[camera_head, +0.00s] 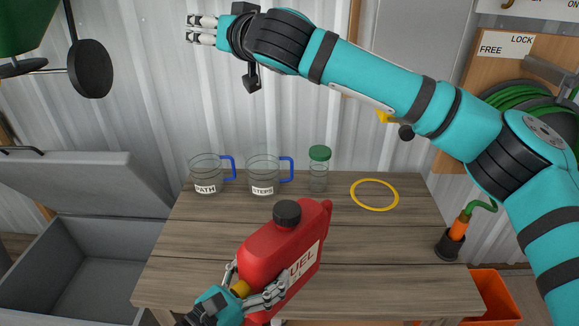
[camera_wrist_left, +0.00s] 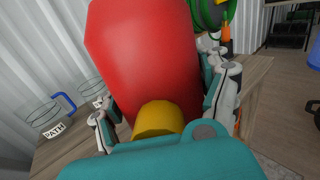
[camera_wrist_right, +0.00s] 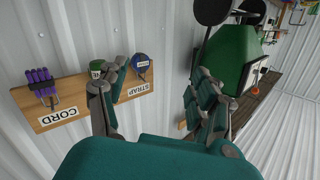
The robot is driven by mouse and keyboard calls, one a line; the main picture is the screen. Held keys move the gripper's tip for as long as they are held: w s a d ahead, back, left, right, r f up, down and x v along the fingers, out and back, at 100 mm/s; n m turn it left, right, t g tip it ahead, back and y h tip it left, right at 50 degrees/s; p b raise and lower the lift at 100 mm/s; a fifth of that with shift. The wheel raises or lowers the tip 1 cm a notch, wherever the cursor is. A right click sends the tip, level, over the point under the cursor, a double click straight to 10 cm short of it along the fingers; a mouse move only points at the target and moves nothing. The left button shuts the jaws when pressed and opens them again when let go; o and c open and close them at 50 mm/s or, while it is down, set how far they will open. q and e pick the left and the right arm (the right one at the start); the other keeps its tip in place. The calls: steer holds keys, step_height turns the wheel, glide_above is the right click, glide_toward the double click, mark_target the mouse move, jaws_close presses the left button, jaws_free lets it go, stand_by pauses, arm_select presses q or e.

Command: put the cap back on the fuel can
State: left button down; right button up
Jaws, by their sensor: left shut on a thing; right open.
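The red fuel can (camera_head: 262,247) is at the front of the wooden table, its label facing right. A black cap (camera_head: 287,212) sits on its top; I cannot tell how firmly it is seated. My left gripper (camera_head: 254,284) is shut on the can, fingers along its lower sides. In the left wrist view the can (camera_wrist_left: 143,55) fills the space between the fingers. A yellow round piece (camera_wrist_left: 158,118) lies between the palm and the can; I cannot tell which it belongs to. My right gripper (camera_head: 190,30) is open and empty, raised high at the upper left before the wall.
Two clear mugs with blue handles (camera_head: 205,172) (camera_head: 263,172), a green-lidded jar (camera_head: 319,170) and a yellow ring (camera_head: 374,194) are at the table's back. An open grey chest (camera_head: 70,275) is left. The table's middle right is clear.

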steer(key=s+a+r+n+y, duration=0.4)
steer(key=r+n+y, duration=0.15)
steer(key=n, duration=0.55)
steer(key=s+a+f+n+g+y, duration=0.15)
steer(key=s+n+g, duration=0.55)
steer(key=n, duration=0.8)
steer(key=s+a+f+n+g, duration=0.25)
steer(key=s+n+g, duration=0.45)
steer(key=n, duration=0.9)
steer(key=s+d+f+n+g+h, duration=0.1)
steer(key=d+f+n+h, duration=0.25)
steer(key=f+n, duration=0.35)
steer(key=s+d+f+n+g+h, duration=0.1)
steer(key=s+d+f+n+h, duration=0.15)
steer(key=f+n+h, duration=0.5)
steer(key=w+d+f+n+h, duration=0.1)
steer(key=d+n+h, duration=0.1)
steer(key=d, duration=0.3)
steer(key=w+d+f+n+t+h, duration=0.1)
steer(key=d+n+h, duration=0.1)
steer(key=d+n, duration=0.3)
steer(key=w+d+f+n+h, duration=0.1)
steer(key=w+d+f+n, duration=0.1)
steer(key=d+n, duration=0.2)
steer(key=shift+w+d+f+t+h, duration=0.1)
steer(key=shift+d+t+h, duration=0.3)
steer(key=shift+d, duration=0.3)
